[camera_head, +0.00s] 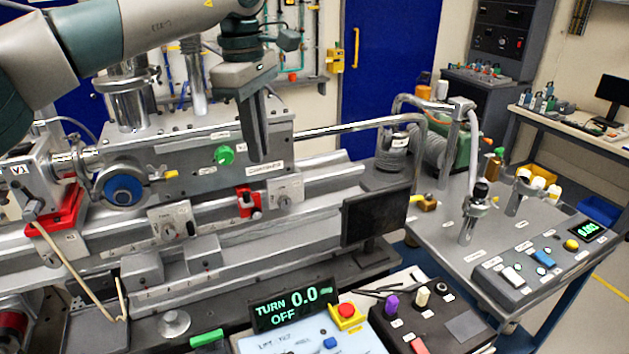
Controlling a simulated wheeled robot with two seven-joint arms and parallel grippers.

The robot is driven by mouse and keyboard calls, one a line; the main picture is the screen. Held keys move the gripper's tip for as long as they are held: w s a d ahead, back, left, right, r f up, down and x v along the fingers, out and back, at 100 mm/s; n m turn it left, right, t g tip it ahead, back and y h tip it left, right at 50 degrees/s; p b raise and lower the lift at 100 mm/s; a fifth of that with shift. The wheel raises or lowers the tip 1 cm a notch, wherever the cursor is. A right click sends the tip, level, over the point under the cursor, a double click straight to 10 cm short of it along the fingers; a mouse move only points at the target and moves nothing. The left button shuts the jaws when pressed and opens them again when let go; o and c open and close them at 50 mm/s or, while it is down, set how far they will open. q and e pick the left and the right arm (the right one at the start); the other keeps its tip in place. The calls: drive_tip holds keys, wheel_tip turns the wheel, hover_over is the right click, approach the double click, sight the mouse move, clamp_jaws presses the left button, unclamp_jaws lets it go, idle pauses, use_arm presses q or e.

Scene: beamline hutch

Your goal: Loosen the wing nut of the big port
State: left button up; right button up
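The big port appears to be the round port with a blue face (124,190) and a metal clamp ring, on the front of the grey chamber at left. A small yellow piece (170,175) sticks out at the right of the ring; it may be the wing nut, but it is too small to be sure. My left gripper (258,155) points down in front of the chamber, right of the port and apart from it. Its fingers overlap in this view, so their gap is hidden. I see nothing held in it. My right gripper is not in view.
A green knob (224,155) sits between the port and my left gripper. A display (290,308) reads "TURN 0.0" and "OFF". A dark monitor (375,216) stands right of the rails. A red block (58,210) is left of the port.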

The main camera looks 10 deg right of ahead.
use_arm(q)
drive_tip(key=s+d+f+g+h, duration=0.2)
drive_tip(key=s+d+f, duration=0.3)
drive_tip(key=d, duration=0.4)
drive_tip(key=shift+f+h, duration=0.6)
drive_tip(key=shift+h, duration=0.2)
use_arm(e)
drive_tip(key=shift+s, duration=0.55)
use_arm(q)
drive_tip(key=shift+o, duration=1.4)
